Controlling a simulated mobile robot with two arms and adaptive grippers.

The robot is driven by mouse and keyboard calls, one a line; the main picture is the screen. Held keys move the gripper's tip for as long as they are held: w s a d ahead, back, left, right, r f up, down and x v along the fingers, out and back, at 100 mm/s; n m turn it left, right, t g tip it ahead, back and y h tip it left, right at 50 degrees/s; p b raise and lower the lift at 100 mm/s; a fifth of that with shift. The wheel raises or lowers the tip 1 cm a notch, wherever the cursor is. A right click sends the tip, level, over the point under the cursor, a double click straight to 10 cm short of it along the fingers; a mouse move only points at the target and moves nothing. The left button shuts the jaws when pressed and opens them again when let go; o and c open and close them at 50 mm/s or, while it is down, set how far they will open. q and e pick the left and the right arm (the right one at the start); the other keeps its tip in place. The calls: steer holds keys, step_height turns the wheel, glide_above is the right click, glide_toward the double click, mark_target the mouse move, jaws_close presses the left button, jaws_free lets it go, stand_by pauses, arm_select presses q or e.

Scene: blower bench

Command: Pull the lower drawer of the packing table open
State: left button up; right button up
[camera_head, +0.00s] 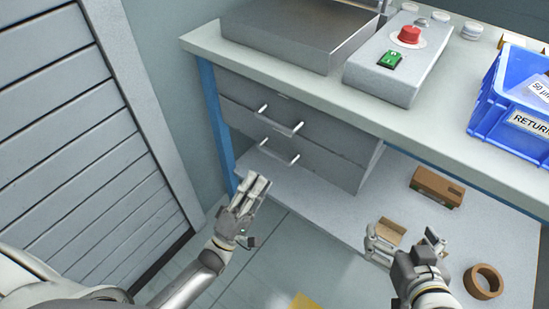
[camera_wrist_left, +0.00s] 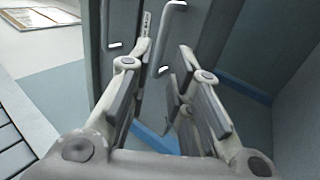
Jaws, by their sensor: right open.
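The packing table (camera_head: 440,128) has two stacked grey drawers under its left part, both closed. The upper drawer's handle (camera_head: 280,122) is a pale bar. The lower drawer (camera_head: 325,160) has a similar handle (camera_head: 278,153). My left gripper (camera_head: 257,185) is below and slightly left of the lower handle, apart from it and empty. In the left wrist view its fingers (camera_wrist_left: 158,85) stand apart, with a drawer handle (camera_wrist_left: 172,32) beyond their tips; I cannot tell which handle this is. My right gripper (camera_head: 405,236) is open and empty over the lower shelf, right of the drawers.
The lower shelf (camera_head: 330,205) holds a brown box (camera_head: 437,186), a smaller cardboard piece (camera_head: 390,231) and a tape roll (camera_head: 483,281). A blue table leg (camera_head: 216,125) stands left of the drawers. A control box (camera_head: 395,70) and blue bin (camera_head: 490,105) are on top.

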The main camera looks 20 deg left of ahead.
mark_target(273, 154)
arm_select(q)
steer(key=x, duration=0.8)
steer(key=shift+w+d+r, duration=0.1)
steer(key=shift+w, duration=0.1)
jaws_close()
